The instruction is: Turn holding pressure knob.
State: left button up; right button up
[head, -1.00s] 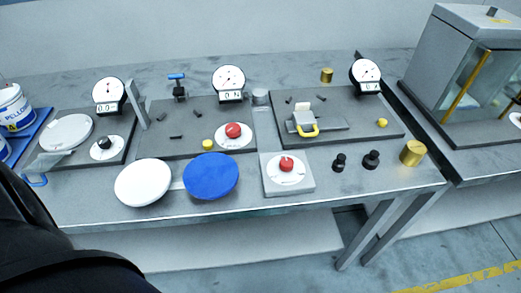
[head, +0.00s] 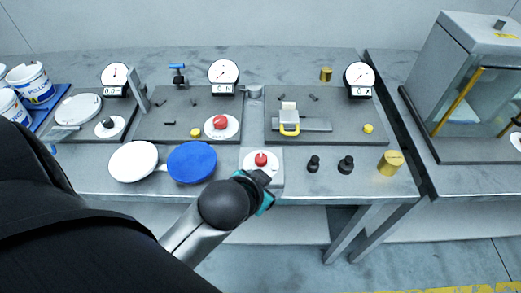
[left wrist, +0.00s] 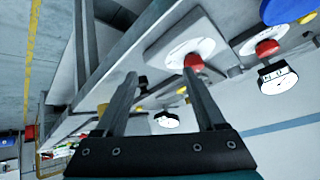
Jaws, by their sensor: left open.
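Three dial knobs show in the head view, and their labels are too small to read, so I cannot tell which is the holding pressure knob. A red knob (head: 261,159) sits on a white dial on a small grey box (head: 278,180) at the table's front edge. Another red knob (head: 220,122) is on the middle plate, and a black knob (head: 108,122) is on the left plate. My left gripper (left wrist: 160,76) is open and empty, just in front of the box. In the left wrist view the front red knob (left wrist: 193,62) appears near one fingertip; contact is unclear.
A blue disc (head: 192,162) and a white disc (head: 132,161) lie left of the box. Two black pegs (head: 346,165) and a brass cylinder (head: 389,163) stand to its right. Gauges (head: 223,73) stand behind. A glass case (head: 470,80) is at the right.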

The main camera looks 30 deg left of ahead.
pick_arm(q)
jog(key=w+r+m+t, duration=0.2)
jog(key=w+r+t, duration=0.5)
jog(key=w+r, duration=0.4)
jog(key=w+d+r+m+t+h, duration=0.1)
jog(key=d+r+m+t+h, duration=0.2)
jog(key=r, duration=0.4)
jog(key=w+d+r+m+t+h, duration=0.1)
jog(key=d+r+m+t+h, duration=0.15)
jog(key=r, duration=0.35)
jog(key=s+d+r+m+g+h, duration=0.35)
jog(key=d+r+m+h, duration=0.25)
jog(key=d+m+h, duration=0.5)
jog(key=s+d+f+m+g+h, duration=0.3)
jog(key=d+m+g+h, duration=0.1)
jog(key=m+g, duration=0.9)
jog(key=m+g+y, duration=0.3)
jog(key=g+y, duration=0.1)
jog(key=y, duration=1.6)
send_over(261, 157)
notch_tip(261, 157, down, 15)
jog(key=shift+n+h, duration=0.25)
notch_tip(261, 157, down, 15)
jog(key=shift+r, duration=0.2)
